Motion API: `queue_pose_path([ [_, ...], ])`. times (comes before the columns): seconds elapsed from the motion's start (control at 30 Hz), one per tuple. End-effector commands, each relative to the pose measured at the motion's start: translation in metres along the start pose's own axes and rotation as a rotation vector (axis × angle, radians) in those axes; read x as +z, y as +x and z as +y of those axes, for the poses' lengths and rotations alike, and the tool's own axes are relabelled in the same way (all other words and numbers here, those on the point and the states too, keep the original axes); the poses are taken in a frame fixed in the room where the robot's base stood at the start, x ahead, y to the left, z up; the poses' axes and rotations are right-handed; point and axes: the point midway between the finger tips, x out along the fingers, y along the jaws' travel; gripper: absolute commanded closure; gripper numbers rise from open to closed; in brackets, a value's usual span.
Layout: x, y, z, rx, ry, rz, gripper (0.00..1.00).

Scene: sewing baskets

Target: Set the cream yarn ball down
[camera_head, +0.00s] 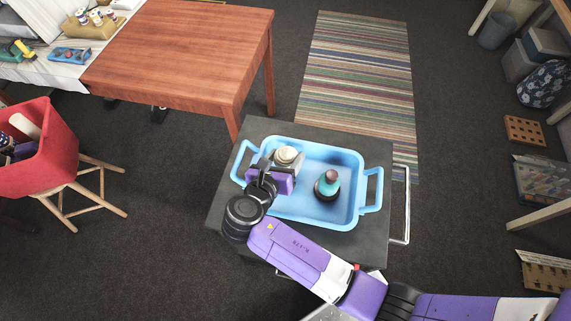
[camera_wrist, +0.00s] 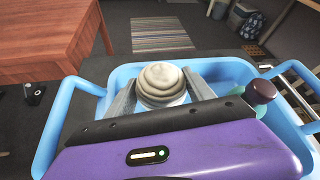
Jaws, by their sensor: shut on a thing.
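The cream yarn ball (camera_head: 287,155) is held at the left part of a light blue tray (camera_head: 345,157). In the wrist view the yarn ball (camera_wrist: 161,84) sits between the two grey fingers of my gripper (camera_wrist: 160,92), which is shut on it. The ball is over or in the tray's left end; I cannot tell whether it touches the tray floor. My gripper also shows in the head view (camera_head: 284,164), with its purple body partly hiding the tray's left side.
A teal and dark red object (camera_head: 328,184) stands in the tray, right of my gripper. The tray rests on a dark cart top (camera_head: 375,150) with a metal handle. A wooden table (camera_head: 180,45) is behind left, and a red bin (camera_head: 45,150) on a stool is left.

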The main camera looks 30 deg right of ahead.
Motion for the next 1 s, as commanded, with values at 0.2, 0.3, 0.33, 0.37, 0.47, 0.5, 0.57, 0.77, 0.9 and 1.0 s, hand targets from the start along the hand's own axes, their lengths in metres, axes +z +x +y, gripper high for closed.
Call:
queue_pose_path([
  [0.2, -0.019, 0.01, 0.006, 0.0, -0.003, 0.0, 0.78],
  [0.3, -0.03, 0.016, 0.009, 0.0, -0.002, 0.0, 0.78],
  [0.33, -0.032, 0.017, 0.01, 0.001, -0.002, 0.0, 0.78],
  [0.37, -0.034, 0.018, 0.01, 0.001, -0.001, -0.001, 0.78],
  [0.47, -0.035, 0.019, 0.011, 0.002, 0.0, -0.001, 0.78],
  [0.5, -0.035, 0.019, 0.011, 0.002, 0.001, -0.001, 0.78],
  [0.57, -0.035, 0.018, 0.011, 0.002, 0.001, -0.001, 0.78],
  [0.77, -0.037, 0.019, 0.011, 0.001, 0.0, 0.0, 0.35],
  [0.9, -0.037, 0.019, 0.011, 0.001, 0.0, 0.0, 0.29],
  [1.0, -0.037, 0.019, 0.011, 0.001, 0.0, 0.0, 0.29],
])
